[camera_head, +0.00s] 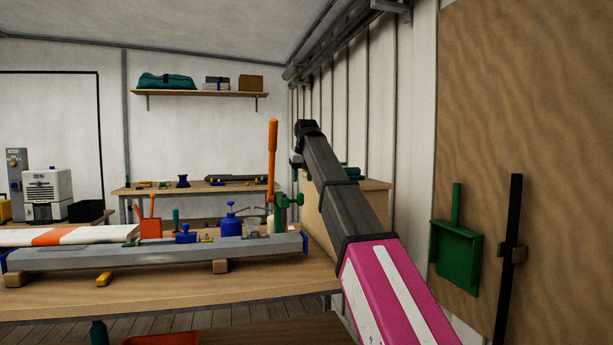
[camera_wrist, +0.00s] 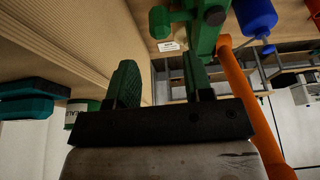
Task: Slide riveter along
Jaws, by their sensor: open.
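The riveter, a green body (camera_head: 282,213) with a tall upright orange lever (camera_head: 272,150), stands at the right end of the long grey spar (camera_head: 130,257). In the wrist view its green body (camera_wrist: 205,22) is at the top, just beyond the right finger, and its orange lever (camera_wrist: 247,95) runs down the right side. My gripper (camera_wrist: 158,80) is open, with a gap between its two green fingers and nothing seen between them. Whether the right finger touches the riveter I cannot tell. In the head view my black forearm ends right of the lever; the fingers are not clear there.
The spar rests on wooden blocks (camera_head: 213,266) on the bench (camera_head: 190,289). A blue bottle (camera_head: 231,219) and an orange tool cup (camera_head: 150,228) stand left of the riveter. A green tray (camera_head: 457,257) hangs on the wooden panel at right.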

